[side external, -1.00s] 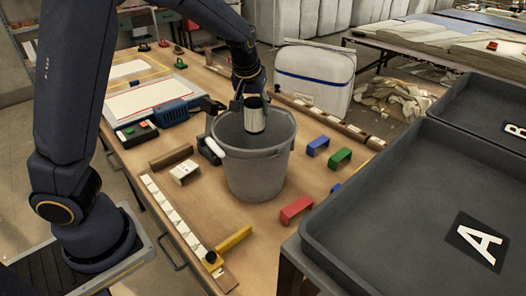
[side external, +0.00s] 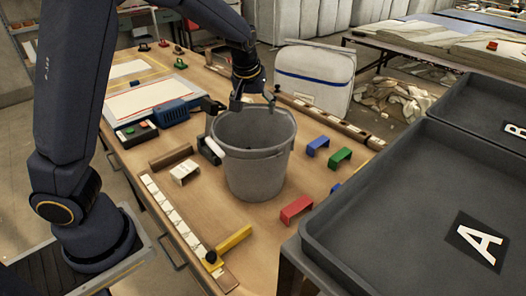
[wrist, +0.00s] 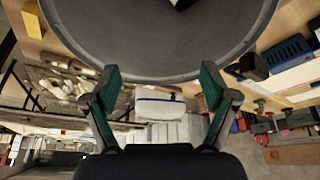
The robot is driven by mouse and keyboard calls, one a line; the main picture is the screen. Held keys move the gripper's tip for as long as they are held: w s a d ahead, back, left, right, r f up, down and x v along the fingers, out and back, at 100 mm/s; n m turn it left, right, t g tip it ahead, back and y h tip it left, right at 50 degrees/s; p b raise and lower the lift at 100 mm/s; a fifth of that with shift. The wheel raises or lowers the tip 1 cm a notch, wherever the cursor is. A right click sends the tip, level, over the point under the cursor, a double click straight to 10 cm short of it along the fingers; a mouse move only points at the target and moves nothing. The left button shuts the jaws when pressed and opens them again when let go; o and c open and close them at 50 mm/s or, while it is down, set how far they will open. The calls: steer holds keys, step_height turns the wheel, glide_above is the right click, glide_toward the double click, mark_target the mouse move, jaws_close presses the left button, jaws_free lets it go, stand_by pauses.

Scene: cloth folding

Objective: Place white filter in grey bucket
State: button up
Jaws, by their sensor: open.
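The grey bucket (side external: 256,178) stands upright on the wooden table. My gripper (side external: 253,103) is open and empty above the bucket's far rim. In the wrist view, the two fingers of my gripper (wrist: 160,76) are spread apart beside the bucket's rim. The bucket's grey inside (wrist: 150,45) fills the top of that view. A small black and white piece, which looks like part of the white filter (wrist: 184,4), shows inside the bucket at the top edge. In the side view the bucket's wall hides the filter.
Red (side external: 296,209), green (side external: 340,157) and blue (side external: 318,146) brackets lie right of the bucket. A white block (side external: 184,172) and a brown block (side external: 171,156) lie to its left. A dark grey tray marked A (side external: 400,215) stands at the right.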

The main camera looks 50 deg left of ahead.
steer(key=s+a+r+n, duration=0.1)
steer(key=s+a+r, duration=0.15)
steer(key=r, duration=0.75)
steer(key=s+d+r+m+t+h, duration=0.1)
steer(key=s+d+r+t+h, duration=0.2)
steer(key=s, duration=0.7)
steer(key=s+d+f+m, duration=0.2)
steer(key=s+d+m, duration=0.1)
steer(key=s, duration=0.3)
steer(key=s+d+f+m+g, duration=0.1)
steer(key=s+d+f+m, duration=0.2)
steer(key=s, duration=0.3)
steer(key=shift+d+m+y, duration=0.25)
steer(key=shift+m+y, duration=0.05)
steer(key=shift+m, duration=0.1)
